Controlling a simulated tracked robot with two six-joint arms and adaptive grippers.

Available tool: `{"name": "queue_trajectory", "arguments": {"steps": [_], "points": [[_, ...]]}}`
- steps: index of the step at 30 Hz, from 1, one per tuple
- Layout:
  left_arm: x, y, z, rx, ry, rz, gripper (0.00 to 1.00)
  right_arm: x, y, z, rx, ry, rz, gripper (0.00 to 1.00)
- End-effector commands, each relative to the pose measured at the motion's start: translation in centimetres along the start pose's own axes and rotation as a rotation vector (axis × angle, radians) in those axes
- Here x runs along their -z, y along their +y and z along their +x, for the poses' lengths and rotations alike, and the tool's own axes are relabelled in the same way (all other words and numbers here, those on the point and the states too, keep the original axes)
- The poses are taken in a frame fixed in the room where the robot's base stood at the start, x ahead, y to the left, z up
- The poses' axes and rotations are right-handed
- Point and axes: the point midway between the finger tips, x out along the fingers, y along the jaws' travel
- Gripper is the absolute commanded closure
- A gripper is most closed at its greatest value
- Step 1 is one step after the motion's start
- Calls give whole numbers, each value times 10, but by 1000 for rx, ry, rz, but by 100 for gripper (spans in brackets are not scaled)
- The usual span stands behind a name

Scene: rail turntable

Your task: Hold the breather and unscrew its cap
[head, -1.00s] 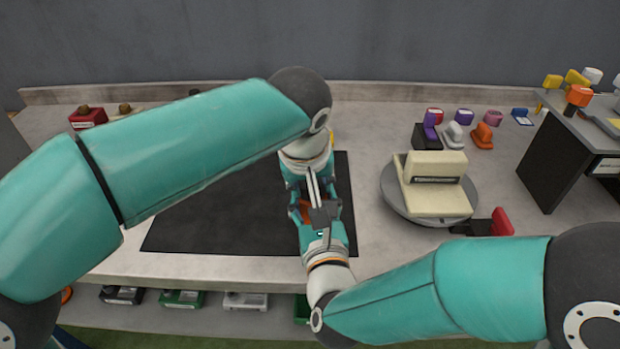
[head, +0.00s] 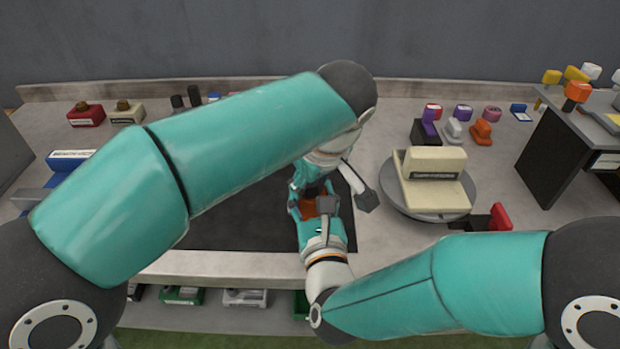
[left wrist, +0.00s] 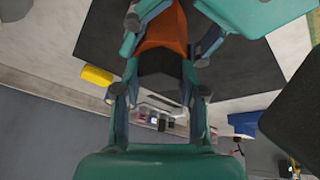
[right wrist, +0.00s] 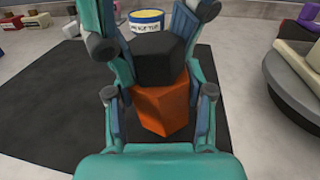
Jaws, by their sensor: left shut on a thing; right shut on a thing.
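The breather has an orange faceted body (right wrist: 160,108) and a black hexagonal cap (right wrist: 157,60). My right gripper (right wrist: 157,95) is shut on the orange body, its fingers on either side. My left gripper (left wrist: 160,92) is shut on the black cap, which also shows in the left wrist view (left wrist: 162,68). In the head view the two grippers meet over the dark mat, with a patch of the orange body (head: 311,208) showing between them. The cap sits against the body, with no clear gap visible. Most of the breather is hidden by fingers in the head view.
The dark mat (head: 235,225) lies under the grippers. A round grey turntable (head: 400,205) carrying a cream block (head: 436,190) stands right of them, with a red-ended part (head: 500,216) nearby. A yellow-topped labelled container (right wrist: 147,20) stands beyond the breather. Small coloured parts line the back.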

Motion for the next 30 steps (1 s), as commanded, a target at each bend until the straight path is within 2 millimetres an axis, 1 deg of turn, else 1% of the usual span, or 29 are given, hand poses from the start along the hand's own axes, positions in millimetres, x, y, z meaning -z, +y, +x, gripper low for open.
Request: {"name": "queue_trajectory", "arguments": {"steps": [1,5,7,12,15,18,23,24,29,30], "points": [[-2,-2,8,18,-7,1,100,-15,-3,2,12,-42,22,100],[-3,-1,8,29,-5,-27,100,-15,-2,2,11,-42,22,100],[-4,0,8,56,4,-87,100,-16,-2,2,11,-43,22,100],[-5,2,8,154,34,-325,100,-16,-2,2,10,-43,21,100],[-6,2,7,200,47,-433,100,-16,-2,2,9,-44,21,100],[-7,2,6,218,52,-475,100,-16,-2,2,9,-44,20,100],[-8,2,6,218,51,-475,100,-16,-2,2,8,-45,19,100],[-8,2,6,218,51,-475,58,-16,-2,2,8,-45,19,100],[-8,3,6,215,51,-473,31,-16,-2,2,8,-45,18,100],[-8,3,6,215,51,-473,30,-16,-2,2,8,-45,17,100]]}}
